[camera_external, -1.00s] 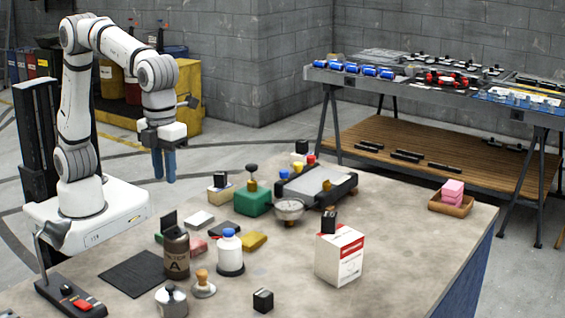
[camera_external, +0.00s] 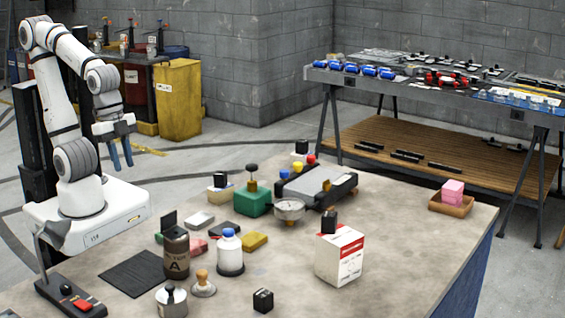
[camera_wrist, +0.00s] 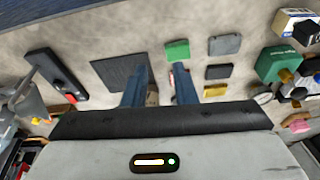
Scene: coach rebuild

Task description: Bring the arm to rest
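My arm is folded back over its white base at the left in the external view. My gripper (camera_external: 121,166) hangs in the air near the base, clear of the table, with its two blue fingers pointing down and slightly apart. In the wrist view my gripper (camera_wrist: 160,72) shows both fingers separated, with the tabletop visible between them. I see nothing held. A brownish thing partly shows beside the fingers, below them.
The grey table (camera_external: 400,230) carries a dark mat (camera_external: 135,272), a brown jar (camera_external: 177,255), a white bottle (camera_external: 230,255), a green block (camera_external: 252,200) and a white box (camera_external: 340,256). A yellow cabinet (camera_external: 180,100) stands behind my arm. A workbench (camera_external: 400,85) stands back right.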

